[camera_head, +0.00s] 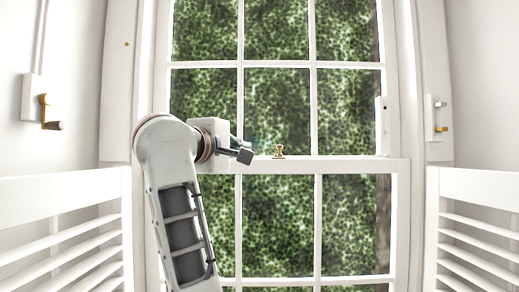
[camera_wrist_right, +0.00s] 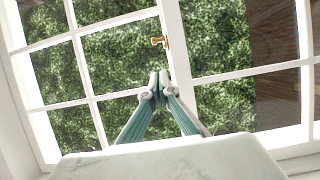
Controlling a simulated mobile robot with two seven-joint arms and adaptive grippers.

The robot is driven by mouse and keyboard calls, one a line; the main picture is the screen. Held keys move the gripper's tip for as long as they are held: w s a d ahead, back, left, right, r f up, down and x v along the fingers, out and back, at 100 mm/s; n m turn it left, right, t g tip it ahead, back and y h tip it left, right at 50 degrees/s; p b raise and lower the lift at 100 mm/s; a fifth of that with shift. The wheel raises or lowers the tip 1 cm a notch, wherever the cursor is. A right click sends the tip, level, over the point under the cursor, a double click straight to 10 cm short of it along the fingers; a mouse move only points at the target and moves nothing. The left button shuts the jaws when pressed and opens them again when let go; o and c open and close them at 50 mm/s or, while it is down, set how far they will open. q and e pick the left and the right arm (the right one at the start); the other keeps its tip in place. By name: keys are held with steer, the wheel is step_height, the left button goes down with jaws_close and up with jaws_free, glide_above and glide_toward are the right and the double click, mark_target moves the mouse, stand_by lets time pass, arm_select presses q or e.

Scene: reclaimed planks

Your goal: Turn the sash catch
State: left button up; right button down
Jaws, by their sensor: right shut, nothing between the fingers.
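The sash catch (camera_head: 279,151) is a small brass piece on the meeting rail (camera_head: 300,165) of the white sash window, near its middle. It also shows in the right wrist view (camera_wrist_right: 159,41), beyond the fingertips and apart from them. My right gripper (camera_head: 247,155) is shut and empty, just left of the catch at about the rail's height in the head view. In the right wrist view my right gripper (camera_wrist_right: 159,82) has its two fingertips together, below the catch in the picture. My left gripper is in neither view.
White louvred shutters (camera_head: 62,195) stand at the left, with another (camera_head: 480,212) at the right. A brass handle on a white box (camera_head: 32,98) is on the left wall. A white plate with a hook (camera_head: 436,118) is on the right. Space right of the catch is clear.

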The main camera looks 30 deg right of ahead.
arm_select(q)
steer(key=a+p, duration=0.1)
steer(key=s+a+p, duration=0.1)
steer(key=p, duration=0.1)
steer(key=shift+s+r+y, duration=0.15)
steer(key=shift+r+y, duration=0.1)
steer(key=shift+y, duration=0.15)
arm_select(e)
steer(key=s+d+x, duration=0.1)
steer(key=s+x, duration=0.1)
steer(key=x, duration=1)
steer(key=shift+d, duration=0.5)
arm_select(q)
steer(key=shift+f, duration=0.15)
arm_select(e)
steer(key=shift+s+f, duration=0.1)
steer(key=shift+s, duration=0.1)
arm_select(q)
steer(key=shift+b, duration=0.45)
arm_select(e)
steer(key=shift+s+d+n+t+y, duration=0.2)
steer(key=shift+n+t+y, duration=0.1)
steer(key=shift+t+y, duration=0.15)
